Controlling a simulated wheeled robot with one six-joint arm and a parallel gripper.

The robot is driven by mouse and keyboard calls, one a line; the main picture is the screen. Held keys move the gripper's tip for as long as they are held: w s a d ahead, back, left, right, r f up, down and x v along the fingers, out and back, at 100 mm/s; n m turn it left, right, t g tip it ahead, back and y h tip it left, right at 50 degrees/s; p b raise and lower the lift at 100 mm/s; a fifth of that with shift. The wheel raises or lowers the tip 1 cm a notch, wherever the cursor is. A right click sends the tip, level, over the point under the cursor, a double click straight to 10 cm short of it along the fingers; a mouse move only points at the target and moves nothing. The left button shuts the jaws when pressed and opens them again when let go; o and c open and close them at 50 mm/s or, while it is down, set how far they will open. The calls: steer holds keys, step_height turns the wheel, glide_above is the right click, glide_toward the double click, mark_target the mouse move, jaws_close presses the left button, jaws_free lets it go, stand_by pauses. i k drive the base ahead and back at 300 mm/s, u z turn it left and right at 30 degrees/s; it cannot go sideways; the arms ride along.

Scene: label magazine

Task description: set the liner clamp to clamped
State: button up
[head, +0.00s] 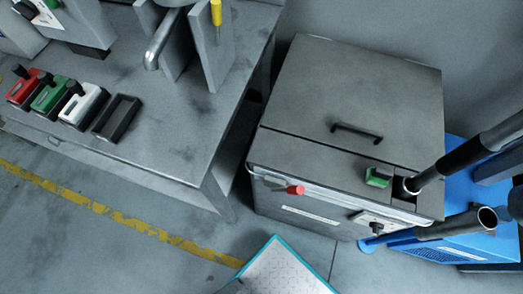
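A grey cabinet (350,85) with a flat lid stands right of centre in the head view. A short lever with a red knob (294,190) sticks out from its front, at the left, above a pale label strip. This lever may be the liner clamp, but I cannot read the label or tell its setting. A dark knob (376,227) sits on a white plate at the right of the front. A small green block (378,177) sits on the top near the right front corner. My gripper is not in view.
A grey table (190,125) at left bears red (25,90), green (51,97) and white (83,106) blocks and a black frame (115,118). A blue unit (440,246) and dark tubes (450,228) crowd the cabinet's right. A teal-edged panel (280,272) is at bottom centre.

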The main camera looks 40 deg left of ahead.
mark_target(295, 190)
steer(key=u, duration=1.45)
steer(key=i, duration=0.2)
steer(key=z, duration=0.1)
steer(key=k, duration=0.5)
steer(key=u, duration=1.6)
steer(key=k, duration=1)
steer(key=z, duration=2)
steer(key=i, duration=0.5)
steer(key=u, duration=0.05)
